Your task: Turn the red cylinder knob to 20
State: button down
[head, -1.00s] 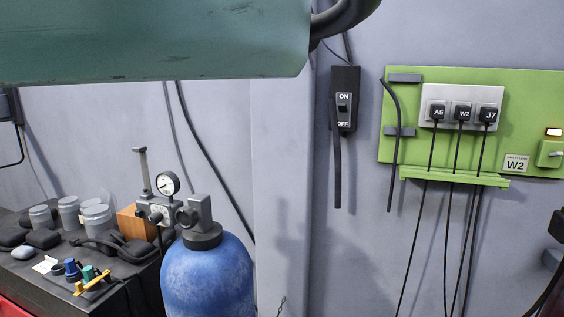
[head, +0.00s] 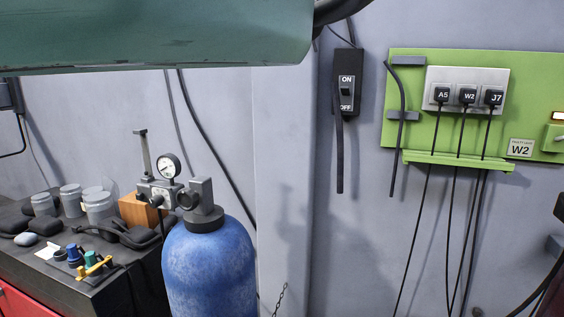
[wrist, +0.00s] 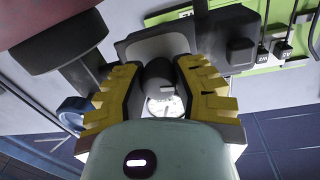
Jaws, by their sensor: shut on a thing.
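My gripper (wrist: 160,88), with yellow stepped fingers, is shut on a dark grey knob (wrist: 158,76) in the wrist view. The knob has a pale mark on its face. A pale round face (wrist: 166,105) shows just below it, partly hidden by the gripper; I cannot read any number on it. My gripper is outside the head view.
A green board (head: 405,135) with three black plugs hangs on the right wall, beside an ON/OFF switch box (head: 346,88). A dark bench (head: 110,285) at left carries jars, coloured knobs and stones. Cables hang below the plugs.

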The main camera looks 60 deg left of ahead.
jog(key=m+b, duration=0.1)
jog(key=m, duration=0.2)
jog(key=m+b, duration=0.2)
jog(key=m, duration=0.1)
jog(key=shift+d+f+g, duration=0.15)
jog(key=shift+f+g, duration=0.05)
jog(key=shift+g, duration=0.1)
jog(key=m+b, duration=0.1)
jog(key=m, duration=0.2)
jog(key=shift+m, duration=0.3)
jog(key=m+b, duration=0.1)
jog(key=m, duration=0.2)
jog(key=shift+r, duration=0.1)
jog(key=m, duration=0.3)
jog(key=shift+m+g+y, duration=0.3)
jog(key=shift+g+y, duration=0.1)
jog(key=m+p, duration=0.1)
jog(key=m, duration=0.3)
jog(key=m+y+p, duration=0.1)
jog(key=m+p, duration=0.1)
jog(key=m, duration=0.4)
jog(key=shift+m, duration=0.3)
jog(key=c, duration=0.6)
grip_release()
jog(key=shift+c, duration=0.2)
